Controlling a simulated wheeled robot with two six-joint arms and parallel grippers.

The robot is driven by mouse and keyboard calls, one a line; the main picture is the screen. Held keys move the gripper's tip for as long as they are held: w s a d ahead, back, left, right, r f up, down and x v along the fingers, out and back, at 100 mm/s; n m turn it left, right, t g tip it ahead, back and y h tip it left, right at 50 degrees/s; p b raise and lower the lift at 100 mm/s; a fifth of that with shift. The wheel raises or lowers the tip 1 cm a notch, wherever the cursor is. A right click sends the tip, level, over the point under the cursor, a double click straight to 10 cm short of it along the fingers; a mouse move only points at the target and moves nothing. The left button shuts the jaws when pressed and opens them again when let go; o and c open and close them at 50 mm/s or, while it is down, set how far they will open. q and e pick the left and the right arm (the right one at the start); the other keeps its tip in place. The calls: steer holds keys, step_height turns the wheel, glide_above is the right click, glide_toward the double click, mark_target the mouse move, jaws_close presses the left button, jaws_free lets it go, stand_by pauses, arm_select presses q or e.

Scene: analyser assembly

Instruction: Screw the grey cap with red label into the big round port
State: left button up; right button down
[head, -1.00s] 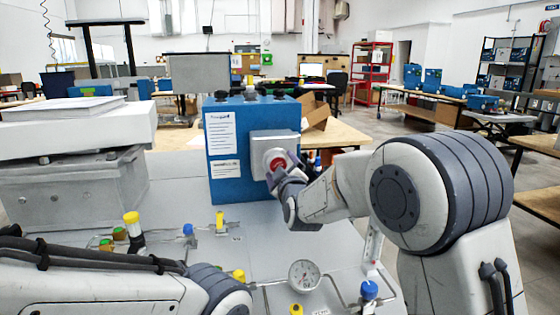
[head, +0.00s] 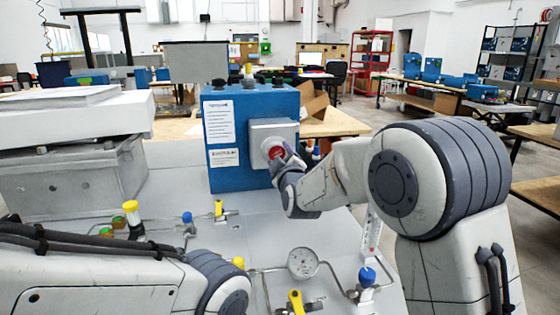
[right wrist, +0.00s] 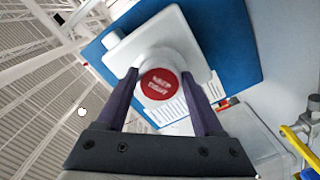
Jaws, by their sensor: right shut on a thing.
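The grey cap with the red label (head: 276,151) is at the face of the blue analyser box (head: 222,177), in front of its grey square port block (head: 286,129). My right gripper (head: 282,162) is shut on the cap. In the right wrist view the cap's red label (right wrist: 159,83) faces the camera between the two fingers of the gripper (right wrist: 163,90), with the pale port block (right wrist: 122,51) right behind it. The round port itself is hidden by the cap. Of my left arm only a forearm shows at the lower left of the head view; its gripper is out of view.
A panel with a round gauge (head: 303,263), pipes and yellow and blue valve knobs (head: 367,276) lies in front of the box. A grey metal case (head: 75,180) with papers on top stands at the left. A cardboard box (head: 314,103) is behind the analyser.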

steer(key=m+b, duration=0.2)
steer(key=m, duration=0.2)
steer(key=m+b, duration=0.3)
steer(key=m, duration=0.1)
steer(key=m+b, duration=0.3)
steer(key=m, duration=0.2)
steer(key=shift+a, duration=0.35)
steer(key=shift+r+m+b, duration=0.15)
steer(key=shift+m+b, duration=0.35)
steer(key=shift+m, duration=0.5)
steer(key=shift+c, duration=1)
jaws_free()
steer(key=shift+o, duration=0.3)
